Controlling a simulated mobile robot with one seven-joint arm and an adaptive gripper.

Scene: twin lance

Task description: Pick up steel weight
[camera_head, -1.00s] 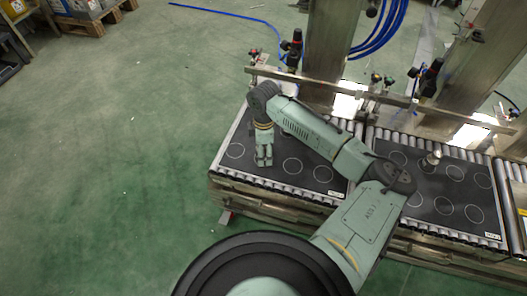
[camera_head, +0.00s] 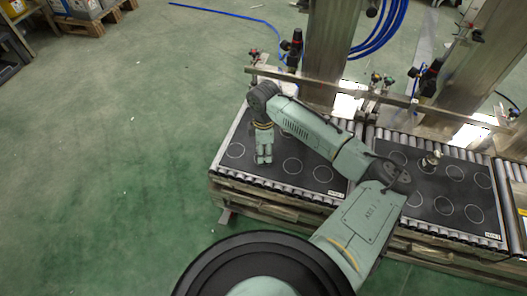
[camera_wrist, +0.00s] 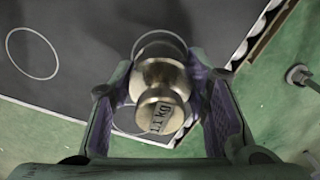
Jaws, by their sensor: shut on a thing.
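My gripper (camera_head: 264,159) is low over the left dark mat (camera_head: 327,178) in the head view. In the wrist view my gripper (camera_wrist: 166,88) is shut on a shiny, brass-toned metal weight (camera_wrist: 158,80), with one finger on each side of it. The weight has a knob with kilogram lettering on its top and a wider body below. It appears upright over a white ring on the mat; whether its base touches the mat cannot be told. In the head view the fingers hide it.
A metal rail (camera_head: 330,84) and posts stand behind the rollers. Open green floor (camera_head: 120,150) lies to the left.

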